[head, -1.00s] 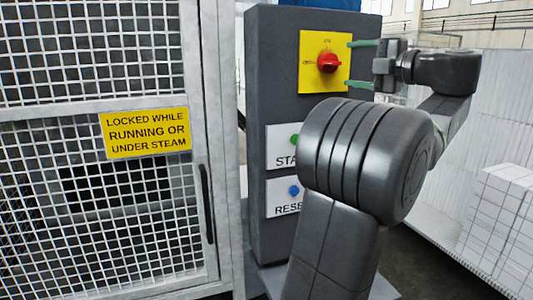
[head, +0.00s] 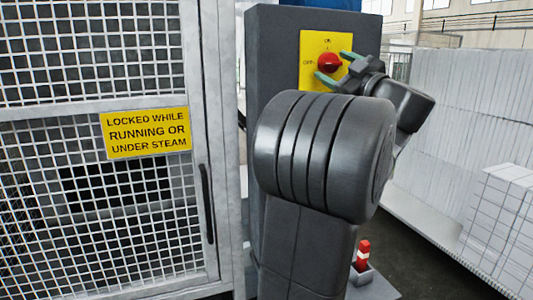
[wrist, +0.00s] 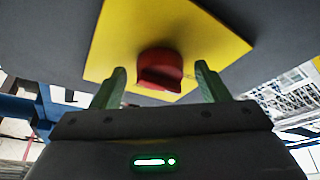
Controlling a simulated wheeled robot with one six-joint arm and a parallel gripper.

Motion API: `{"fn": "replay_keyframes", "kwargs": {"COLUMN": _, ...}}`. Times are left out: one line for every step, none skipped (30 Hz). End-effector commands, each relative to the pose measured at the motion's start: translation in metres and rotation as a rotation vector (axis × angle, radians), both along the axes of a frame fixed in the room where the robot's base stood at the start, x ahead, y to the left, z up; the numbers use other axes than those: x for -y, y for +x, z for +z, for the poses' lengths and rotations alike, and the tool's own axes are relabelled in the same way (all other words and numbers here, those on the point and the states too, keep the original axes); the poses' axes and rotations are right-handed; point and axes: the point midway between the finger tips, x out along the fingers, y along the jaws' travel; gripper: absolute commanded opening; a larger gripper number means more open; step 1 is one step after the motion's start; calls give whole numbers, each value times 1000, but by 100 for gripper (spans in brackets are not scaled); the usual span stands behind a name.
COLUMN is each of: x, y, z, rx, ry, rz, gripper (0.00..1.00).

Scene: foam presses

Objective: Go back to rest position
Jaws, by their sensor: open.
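My gripper (head: 337,68) is open, with its two green fingers near the red rotary knob (head: 329,62) on the yellow plate (head: 309,82) of the dark control column. In the wrist view the knob (wrist: 159,70) appears between the fingertips of my gripper (wrist: 161,72), and I see nothing held. Whether the fingers touch the knob cannot be told. My arm hides the start and reset buttons in the head view.
A mesh guard door (head: 120,210) with a yellow warning sign (head: 147,132) and a black handle (head: 207,203) stands at left. A red and white post (head: 362,255) stands low beside my arm. White blocks (head: 500,215) are stacked at right.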

Motion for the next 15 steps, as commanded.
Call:
{"fn": "replay_keyframes", "kwargs": {"x": -2, "y": -1, "z": 0, "rx": -21, "ry": 57, "rz": 2, "gripper": 68}}
{"fn": "replay_keyframes", "kwargs": {"x": -2, "y": -1, "z": 0, "rx": -35, "ry": 95, "rz": 1, "gripper": 68}}
{"fn": "replay_keyframes", "kwargs": {"x": -3, "y": -1, "z": 0, "rx": -53, "ry": 145, "rz": 2, "gripper": 68}}
{"fn": "replay_keyframes", "kwargs": {"x": -4, "y": -1, "z": 0, "rx": -66, "ry": 183, "rz": 2, "gripper": 68}}
{"fn": "replay_keyframes", "kwargs": {"x": -4, "y": -1, "z": 0, "rx": -80, "ry": 220, "rz": 2, "gripper": 68}}
{"fn": "replay_keyframes", "kwargs": {"x": -4, "y": -1, "z": 0, "rx": -98, "ry": 269, "rz": 1, "gripper": 68}}
{"fn": "replay_keyframes", "kwargs": {"x": -5, "y": -2, "z": -1, "rx": -111, "ry": 303, "rz": 2, "gripper": 68}}
{"fn": "replay_keyframes", "kwargs": {"x": -5, "y": -2, "z": -1, "rx": -123, "ry": 339, "rz": 2, "gripper": 68}}
{"fn": "replay_keyframes", "kwargs": {"x": -6, "y": -2, "z": 0, "rx": -138, "ry": 381, "rz": 3, "gripper": 68}}
{"fn": "replay_keyframes", "kwargs": {"x": -6, "y": -2, "z": -1, "rx": -150, "ry": 411, "rz": 2, "gripper": 68}}
{"fn": "replay_keyframes", "kwargs": {"x": -6, "y": -2, "z": -1, "rx": -160, "ry": 440, "rz": 2, "gripper": 68}}
{"fn": "replay_keyframes", "kwargs": {"x": -6, "y": -2, "z": -1, "rx": -173, "ry": 473, "rz": 1, "gripper": 68}}
{"fn": "replay_keyframes", "kwargs": {"x": -6, "y": -2, "z": -1, "rx": -180, "ry": 496, "rz": 1, "gripper": 68}}
{"fn": "replay_keyframes", "kwargs": {"x": -7, "y": -2, "z": -1, "rx": -188, "ry": 517, "rz": 2, "gripper": 68}}
{"fn": "replay_keyframes", "kwargs": {"x": -7, "y": -2, "z": -1, "rx": -197, "ry": 540, "rz": 1, "gripper": 68}}
